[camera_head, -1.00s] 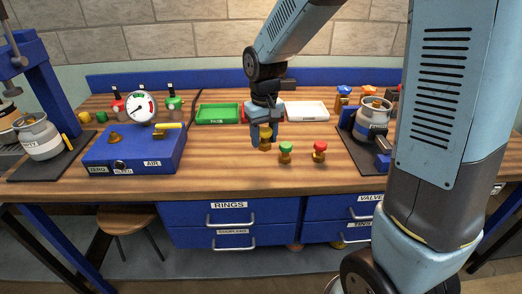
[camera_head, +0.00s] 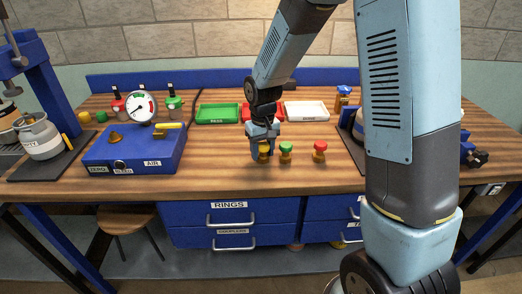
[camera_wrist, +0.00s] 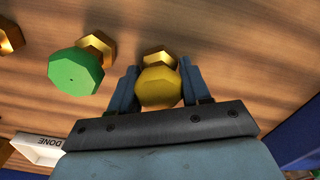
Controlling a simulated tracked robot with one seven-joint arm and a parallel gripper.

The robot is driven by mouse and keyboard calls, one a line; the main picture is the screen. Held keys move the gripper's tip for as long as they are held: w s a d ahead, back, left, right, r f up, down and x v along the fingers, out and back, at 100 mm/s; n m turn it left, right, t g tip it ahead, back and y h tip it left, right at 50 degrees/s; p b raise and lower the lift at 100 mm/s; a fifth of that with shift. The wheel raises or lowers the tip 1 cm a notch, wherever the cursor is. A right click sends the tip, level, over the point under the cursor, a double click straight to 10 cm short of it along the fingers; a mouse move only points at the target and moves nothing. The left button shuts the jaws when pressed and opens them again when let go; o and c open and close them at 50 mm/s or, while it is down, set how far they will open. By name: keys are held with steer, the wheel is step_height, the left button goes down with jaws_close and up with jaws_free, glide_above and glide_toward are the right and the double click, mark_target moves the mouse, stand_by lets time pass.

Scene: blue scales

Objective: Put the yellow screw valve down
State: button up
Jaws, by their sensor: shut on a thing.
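The yellow screw valve (camera_head: 264,152) has a yellow knob and a brass body. It is between the fingers of my gripper (camera_head: 262,148), left of the green valve on the wooden bench. In the wrist view the yellow valve (camera_wrist: 158,86) sits between the two blue fingers of my gripper (camera_wrist: 158,88), which are shut on it. It looks upright and low over the bench; I cannot tell whether its base touches the wood.
A green valve (camera_head: 286,149) stands close to the right, with a red valve (camera_head: 320,147) beyond it. A blue pressure box (camera_head: 135,152) with a gauge is at left. Green (camera_head: 218,114) and white (camera_head: 307,111) trays lie behind. The bench front is clear.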

mark_target(263, 144)
steer(key=o, duration=1.2)
steer(key=shift+c, duration=0.2)
step_height(263, 144, up, 12)
steer(key=shift+r, duration=0.15)
